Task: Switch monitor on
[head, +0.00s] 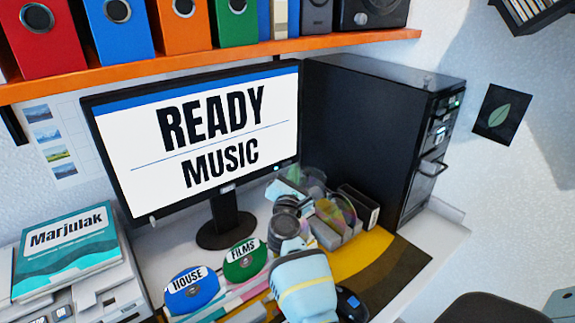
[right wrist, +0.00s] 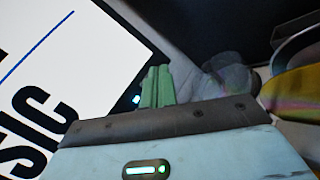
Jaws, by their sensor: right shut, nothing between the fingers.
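The monitor (head: 210,130) stands on a dark stand on the desk. Its screen is lit and reads "READY MUSIC". A small lit button (head: 277,168) sits at the lower right of its frame, and it also shows in the right wrist view (right wrist: 136,98). My right gripper (head: 293,175) is beside the monitor's lower right corner. In the right wrist view its green fingers (right wrist: 158,84) are together and empty, close to the lit button. I cannot tell whether they touch the frame. My left gripper is out of view.
A black computer tower (head: 375,130) stands to the right of the monitor. A blue "HOUSE" disc (head: 191,292) and a green "FILMS" disc (head: 244,262) lie in front of the stand. Clear discs (head: 336,212) stand behind my right arm. An orange shelf (head: 200,62) hangs above.

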